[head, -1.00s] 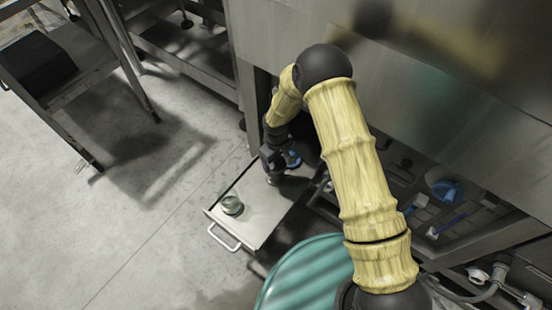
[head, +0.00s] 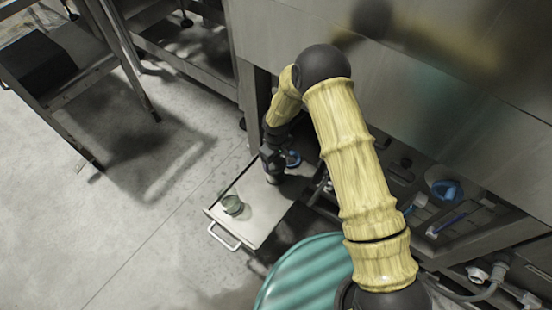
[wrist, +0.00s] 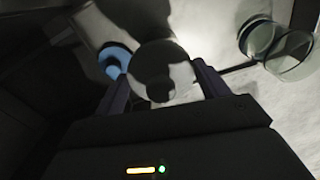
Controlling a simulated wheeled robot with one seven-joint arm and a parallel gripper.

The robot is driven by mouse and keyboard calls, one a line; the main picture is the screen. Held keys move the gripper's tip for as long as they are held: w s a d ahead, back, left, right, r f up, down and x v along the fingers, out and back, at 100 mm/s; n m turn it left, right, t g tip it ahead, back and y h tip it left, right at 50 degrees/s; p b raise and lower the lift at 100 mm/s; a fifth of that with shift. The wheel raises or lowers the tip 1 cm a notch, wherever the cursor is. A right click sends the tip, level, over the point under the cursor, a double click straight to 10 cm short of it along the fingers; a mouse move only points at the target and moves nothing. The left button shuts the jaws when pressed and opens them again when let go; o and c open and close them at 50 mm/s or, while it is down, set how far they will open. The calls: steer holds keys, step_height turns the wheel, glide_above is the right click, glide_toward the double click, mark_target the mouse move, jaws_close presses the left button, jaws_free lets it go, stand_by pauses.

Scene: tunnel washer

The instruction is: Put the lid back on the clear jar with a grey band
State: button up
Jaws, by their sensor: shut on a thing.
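The clear jar (head: 232,205) stands on the pull-out metal shelf, near its handle end. In the wrist view the jar (wrist: 288,58) is at the upper right, apart from my gripper, and its round rim shows no lid on it. My gripper (head: 273,174) is over the inner part of the shelf, to the right of the jar and farther back. In the wrist view my gripper (wrist: 165,88) is shut on a dark round piece (wrist: 160,55) that looks like the lid. Its underside is hidden, and I cannot tell whether it touches the shelf.
A blue round object (head: 293,159) lies behind my gripper; it also shows in the wrist view (wrist: 114,61). The shelf (head: 265,222) has a front handle (head: 224,238). A teal drum (head: 305,275) stands close in front. The steel machine wall (head: 440,90) bounds the right. Open floor lies left.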

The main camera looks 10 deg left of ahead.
stand_by(0.8)
steer(key=o, duration=1)
steer(key=shift+o, duration=0.3)
steer(key=shift+r, duration=0.1)
steer(key=shift+r+p, duration=2.9)
steer(key=shift+r, duration=0.55)
jaws_close()
